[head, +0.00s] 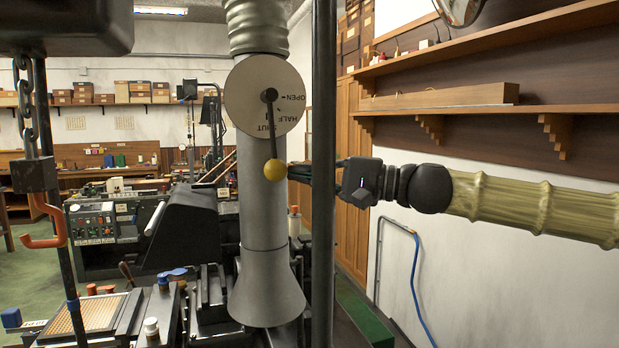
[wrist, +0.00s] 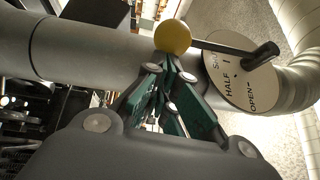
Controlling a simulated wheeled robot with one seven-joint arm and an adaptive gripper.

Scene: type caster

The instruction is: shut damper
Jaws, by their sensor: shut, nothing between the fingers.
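The damper dial (head: 250,92) is a pale round plate on the grey vertical duct (head: 262,215), marked OPEN, HALF and SHUT. Its dark lever (head: 272,130) points almost straight down across the SHUT lettering and ends in a yellow knob (head: 275,169). My gripper (head: 292,172) comes from the right, its fingers partly hidden behind a dark post. In the wrist view my gripper (wrist: 166,68) is shut and empty, its fingertips close beside the yellow knob (wrist: 172,37). I cannot tell whether they touch it. The dial also shows there (wrist: 230,80).
The dark vertical post (head: 323,230) stands in front of my gripper. A hook on a chain (head: 52,225) hangs at the left. Wooden shelves (head: 480,108) line the right wall above my arm. Machinery (head: 180,240) surrounds the duct.

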